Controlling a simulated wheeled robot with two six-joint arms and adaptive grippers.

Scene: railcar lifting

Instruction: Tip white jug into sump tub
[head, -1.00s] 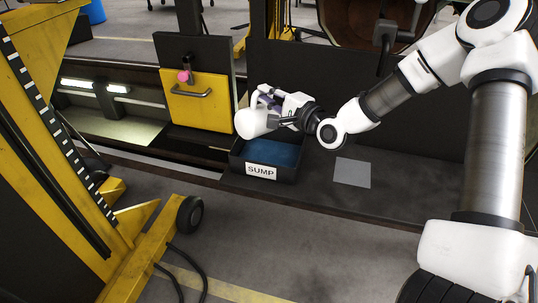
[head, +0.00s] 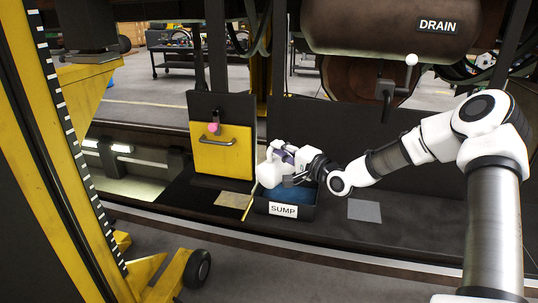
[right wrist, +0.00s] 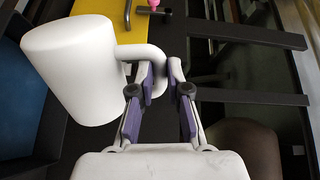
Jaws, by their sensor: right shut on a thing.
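The white jug (head: 268,176) is above the left part of the black sump tub (head: 306,215), which carries a SUMP label and shows a blue inside. My right gripper (head: 287,167) is shut on the jug's handle. In the right wrist view, the fingers (right wrist: 160,78) close around the handle beside the jug's body (right wrist: 75,75). The jug looks tilted, but its mouth is not clear. A thin yellow strip runs down from near the jug at the tub's left side; I cannot tell whether it is liquid. My left gripper is out of view.
A tan patch (head: 233,200) lies left of the tub and a grey plate (head: 364,210) right of it. A yellow panel (head: 224,157) with a handle stands behind. A yellow jack (head: 150,280) stands at left front. A DRAIN tank (head: 385,28) hangs above.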

